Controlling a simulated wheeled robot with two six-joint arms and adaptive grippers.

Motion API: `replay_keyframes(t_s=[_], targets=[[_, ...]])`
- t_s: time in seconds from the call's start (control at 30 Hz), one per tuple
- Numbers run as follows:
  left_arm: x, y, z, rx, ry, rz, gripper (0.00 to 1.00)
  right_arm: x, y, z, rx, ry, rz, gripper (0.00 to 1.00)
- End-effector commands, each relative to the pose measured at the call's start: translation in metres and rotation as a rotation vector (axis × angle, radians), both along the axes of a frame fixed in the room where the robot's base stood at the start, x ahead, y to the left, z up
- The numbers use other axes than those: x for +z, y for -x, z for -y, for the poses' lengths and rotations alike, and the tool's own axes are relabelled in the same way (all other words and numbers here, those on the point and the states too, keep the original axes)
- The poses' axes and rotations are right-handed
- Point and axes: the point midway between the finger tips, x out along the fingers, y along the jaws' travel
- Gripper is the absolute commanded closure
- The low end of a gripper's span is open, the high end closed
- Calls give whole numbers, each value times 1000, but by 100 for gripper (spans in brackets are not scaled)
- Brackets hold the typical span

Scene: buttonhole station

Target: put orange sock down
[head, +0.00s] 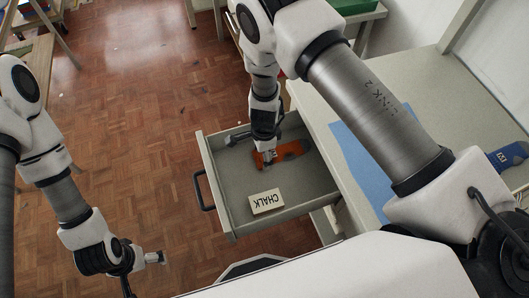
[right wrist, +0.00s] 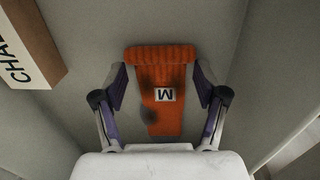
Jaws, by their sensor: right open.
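The orange sock (head: 290,150) lies flat on the floor of an open drawer (head: 229,189). In the right wrist view the sock (right wrist: 163,70) has a ribbed cuff, a white patch with a letter and dark smudges. My right gripper (head: 268,158) reaches down into the drawer at the sock; its open fingers (right wrist: 160,88) stand on either side of the sock, apart from it. My left gripper (head: 155,258) hangs over the wooden floor at lower left, away from the drawer; its finger opening is too small to judge.
A box marked CHALK (head: 266,201) sits in the drawer near its front corner; it shows at upper left in the wrist view (right wrist: 28,45). A blue cloth (head: 362,170) and a blue sock-like item (head: 508,156) lie on the tabletop (head: 425,120). The drawer handle (head: 203,191) sticks out left.

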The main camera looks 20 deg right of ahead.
Motion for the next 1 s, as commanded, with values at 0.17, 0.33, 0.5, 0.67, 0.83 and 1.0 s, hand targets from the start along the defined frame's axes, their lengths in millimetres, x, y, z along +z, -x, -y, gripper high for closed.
replay_keyframes(t_s=[0.17,0.33,0.5,0.67,0.83,1.0], targets=[[0,0,0,-2,0,0,3,0,0,0,-2,0,0,3],[0,0,0,-2,0,0,3,0,0,1,-1,0,0,3],[3,0,0,-1,0,0,3,8,-1,1,-1,0,2,3],[-4,0,0,-2,0,0,3,39,-3,2,0,1,6,3],[-9,0,0,-2,0,0,3,84,-5,4,0,1,6,3],[-11,0,0,-2,0,0,3,116,-5,5,-1,1,2,3]])
